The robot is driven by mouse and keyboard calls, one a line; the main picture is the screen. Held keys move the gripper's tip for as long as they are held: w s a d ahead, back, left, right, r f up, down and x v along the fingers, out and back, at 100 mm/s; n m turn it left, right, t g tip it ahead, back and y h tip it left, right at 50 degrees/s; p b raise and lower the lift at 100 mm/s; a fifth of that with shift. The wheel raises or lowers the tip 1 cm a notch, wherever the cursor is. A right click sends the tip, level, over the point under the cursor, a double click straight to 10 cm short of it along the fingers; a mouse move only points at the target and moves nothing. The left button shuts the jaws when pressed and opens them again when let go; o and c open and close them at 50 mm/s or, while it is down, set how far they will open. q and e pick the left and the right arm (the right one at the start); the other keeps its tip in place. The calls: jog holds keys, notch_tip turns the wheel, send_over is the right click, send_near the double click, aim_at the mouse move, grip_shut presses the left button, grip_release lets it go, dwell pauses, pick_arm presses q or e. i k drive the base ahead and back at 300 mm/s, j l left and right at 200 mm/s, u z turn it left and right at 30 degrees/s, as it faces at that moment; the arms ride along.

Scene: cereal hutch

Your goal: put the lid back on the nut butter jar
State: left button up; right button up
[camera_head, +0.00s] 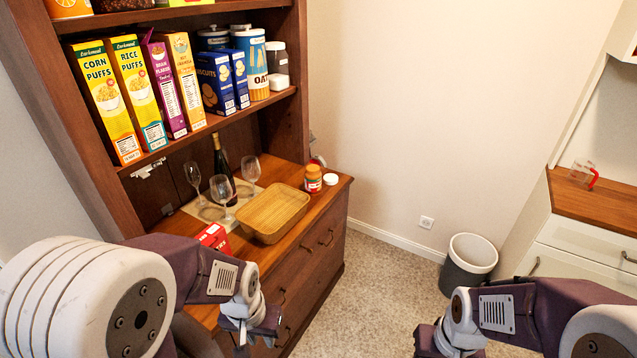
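The nut butter jar (313,179) stands upright near the right end of the hutch's wooden counter. It is orange-brown with a red and white label, and its top looks orange-brown; I cannot tell more at this size. A small round white lid (330,179) lies on the counter just right of the jar. My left gripper (246,335) is low in front of the counter's front, well apart from jar and lid. I cannot tell whether its fingers are open. My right gripper (428,345) is at the bottom edge, partly cut off, far from both.
Cereal boxes (106,100) fill the shelf above. A bin (467,263) stands on open floor at right.

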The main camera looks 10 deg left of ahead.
aim_at(313, 174)
jog(key=i+l+u, duration=0.15)
jog(key=i, duration=0.3)
jog(key=i+l+u, duration=0.2)
jog(key=i+l, duration=0.2)
jog(key=i+l+u, duration=0.15)
jog(key=i+l, duration=0.2)
jog(key=i+l+u, duration=0.2)
jog(key=i+l, duration=0.25)
jog(key=i+l+u, duration=0.15)
jog(key=i+l, duration=0.2)
jog(key=i+l+u, duration=0.2)
jog(key=i+l, duration=0.15)
jog(key=l, duration=0.25)
jog(key=i+l+u, duration=0.15)
jog(key=i+l, duration=0.15)
jog(key=l, duration=0.25)
